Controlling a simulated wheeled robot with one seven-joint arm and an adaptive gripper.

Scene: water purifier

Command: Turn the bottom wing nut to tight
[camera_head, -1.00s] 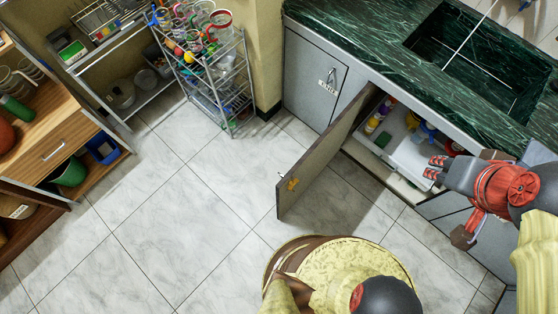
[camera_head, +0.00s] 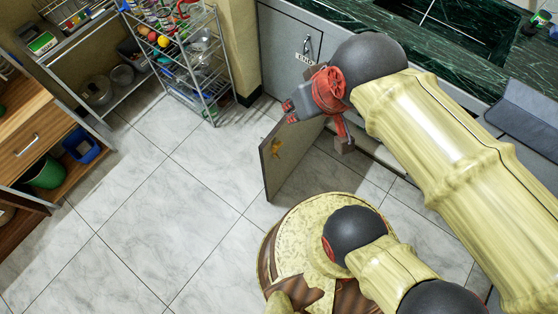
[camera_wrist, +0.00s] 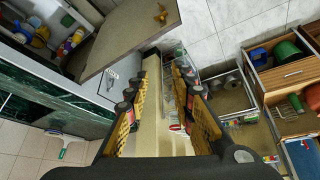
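No wing nut can be told for certain. A small orange winged fitting (camera_head: 275,148) is on the open grey cabinet door (camera_head: 292,165); it also shows in the wrist view (camera_wrist: 160,15) at the top. I cannot tell whether it is the bottom wing nut. My gripper (camera_head: 288,110) is above the door's upper part in the head view, apart from the fitting in the picture. In the wrist view my gripper (camera_wrist: 160,84) has its fingers apart with nothing between them. The cabinet inside is hidden by my arm in the head view; the wrist view shows part of it.
Bottles and a yellow and blue item (camera_wrist: 38,32) stand inside the cabinet. A dark green marble counter (camera_head: 300,12) runs above it. A wire rack (camera_head: 185,60) and a wooden drawer unit (camera_head: 25,145) stand at left. The tiled floor (camera_head: 150,215) between is clear.

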